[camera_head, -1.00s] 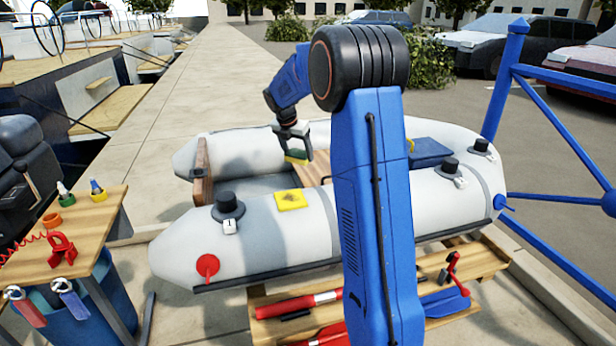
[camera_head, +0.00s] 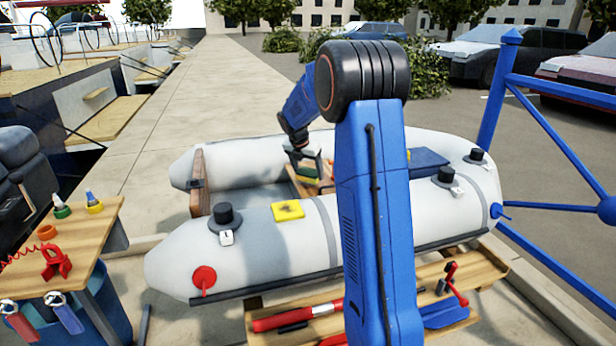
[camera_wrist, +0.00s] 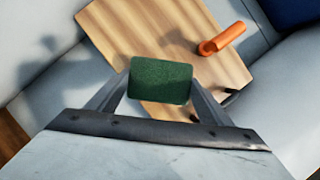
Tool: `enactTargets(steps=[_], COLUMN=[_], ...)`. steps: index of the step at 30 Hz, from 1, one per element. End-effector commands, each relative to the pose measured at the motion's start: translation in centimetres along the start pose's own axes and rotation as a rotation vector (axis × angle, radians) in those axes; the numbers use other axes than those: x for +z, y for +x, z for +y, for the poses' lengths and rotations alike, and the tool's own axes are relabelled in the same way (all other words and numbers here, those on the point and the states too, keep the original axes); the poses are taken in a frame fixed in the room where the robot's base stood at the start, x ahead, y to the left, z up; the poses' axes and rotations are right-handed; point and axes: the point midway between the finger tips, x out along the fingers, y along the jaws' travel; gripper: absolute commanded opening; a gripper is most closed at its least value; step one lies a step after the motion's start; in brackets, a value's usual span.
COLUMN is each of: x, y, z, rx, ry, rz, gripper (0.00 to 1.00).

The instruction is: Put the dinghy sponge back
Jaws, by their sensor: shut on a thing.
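The dinghy sponge (camera_wrist: 160,82) is green on the face toward the wrist camera, with some yellow showing in the head view (camera_head: 308,172). My gripper (camera_head: 306,166) is shut on it, with one finger on each side in the wrist view (camera_wrist: 158,92). The sponge is held inside the grey inflatable dinghy (camera_head: 262,245), over its wooden thwart (camera_wrist: 140,35). I cannot tell whether it touches the wood. My blue arm hides part of the dinghy's middle.
An orange object (camera_wrist: 222,39) lies on the thwart near the sponge. A yellow patch (camera_head: 288,210) with a dark mark is on the near tube. A blue bag or box (camera_head: 428,161) is at the right. A wooden side table (camera_head: 60,235) with tools stands at the left.

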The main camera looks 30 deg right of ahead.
Motion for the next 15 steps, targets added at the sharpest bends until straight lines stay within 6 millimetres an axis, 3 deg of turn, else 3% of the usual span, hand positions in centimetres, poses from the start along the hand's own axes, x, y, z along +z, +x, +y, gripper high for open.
enactTargets(steps=[5,15], x=[-0.8,-0.9], y=[1.8,2.1], z=[0.0,0.0], rx=[0.0,0.0], ry=[0.001,0.001], rz=[0.001,0.0], gripper=[0.52,0.52])
